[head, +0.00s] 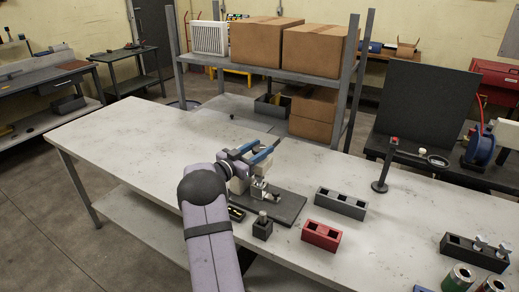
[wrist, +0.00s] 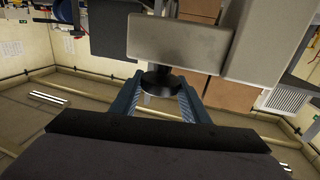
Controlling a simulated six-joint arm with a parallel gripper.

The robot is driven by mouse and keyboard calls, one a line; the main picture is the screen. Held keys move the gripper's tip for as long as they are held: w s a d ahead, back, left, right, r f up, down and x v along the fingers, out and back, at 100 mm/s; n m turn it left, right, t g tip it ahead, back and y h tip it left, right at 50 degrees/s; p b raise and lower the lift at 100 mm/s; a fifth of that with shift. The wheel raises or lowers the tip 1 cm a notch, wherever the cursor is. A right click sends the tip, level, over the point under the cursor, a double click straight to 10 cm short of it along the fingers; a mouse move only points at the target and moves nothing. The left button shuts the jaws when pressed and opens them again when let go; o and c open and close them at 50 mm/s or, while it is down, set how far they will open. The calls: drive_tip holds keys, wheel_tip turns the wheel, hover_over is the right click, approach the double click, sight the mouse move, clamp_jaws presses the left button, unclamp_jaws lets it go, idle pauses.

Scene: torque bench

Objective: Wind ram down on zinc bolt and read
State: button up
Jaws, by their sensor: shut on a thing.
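My gripper (head: 257,153) has blue fingers and is at the press on the dark base plate (head: 286,208), in the middle of the bench. In the wrist view my gripper (wrist: 157,98) is shut on a black round knob (wrist: 160,79), one finger on each side. Behind the knob is a pale grey block of the press (wrist: 180,42). In the head view the arm and gripper cover much of the press. A small silver fixture (head: 259,190) shows below the gripper. I cannot tell whether a zinc bolt is under the ram, and I see no readable value.
A dark block with a metal-topped piece (head: 262,229) stands in front of the plate. A red holed block (head: 321,235) and a grey holed block (head: 341,203) lie to the right. A dark rack with bolts (head: 475,252) is at far right. The bench's left half is clear.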

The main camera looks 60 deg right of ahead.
sight(253, 150)
drive_tip(key=shift+r+m+g+y, duration=0.1)
drive_tip(key=shift+m+g+y, duration=0.4)
drive_tip(key=shift+m+g, duration=1)
drive_tip(key=shift+g+b, duration=0.4)
drive_tip(key=shift+g, duration=0.2)
drive_tip(key=shift+m+g+y+b, duration=0.6)
drive_tip(key=shift+g+y, duration=0.2)
drive_tip(key=shift+g, duration=0.1)
drive_tip(key=o, duration=1.1)
drive_tip(key=shift+c, duration=0.2)
drive_tip(key=b+v, duration=0.2)
drive_tip(key=v, duration=0.4)
drive_tip(key=shift+w+a, duration=0.1)
drive_tip(key=shift+w, duration=0.05)
drive_tip(key=shift+w+a+b, duration=0.25)
drive_tip(key=shift+a+b, duration=0.1)
drive_tip(key=shift+a, duration=0.1)
